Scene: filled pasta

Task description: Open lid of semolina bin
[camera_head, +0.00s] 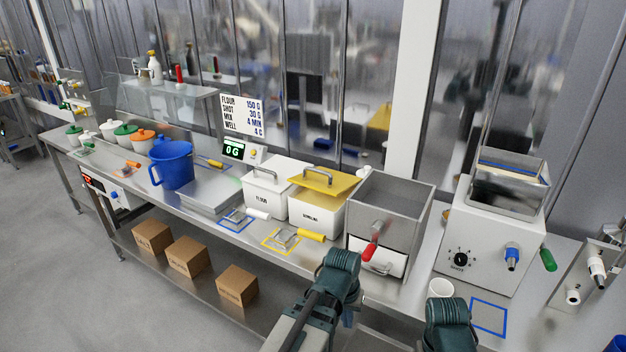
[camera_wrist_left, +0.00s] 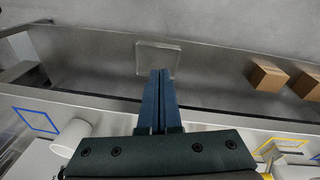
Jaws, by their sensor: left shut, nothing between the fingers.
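The semolina bin (camera_head: 318,216) is a white box with a dark label on the worktop, right of the flour bin. My left gripper (camera_wrist_left: 160,75) is shut and empty in the left wrist view, pointing toward the lower shelf. In the head view its arm is in front of the counter, below and right of the bin, apart from the lid. My right arm shows at the bottom right; its fingers are not visible.
The white flour bin (camera_head: 264,200) stands left, and a grey hopper with a red-handled drawer (camera_head: 390,262) stands close right. A yellow-handled tool (camera_head: 310,236) lies in front of the semolina bin. A white cup (camera_head: 440,288) and a machine (camera_head: 488,240) stand farther right.

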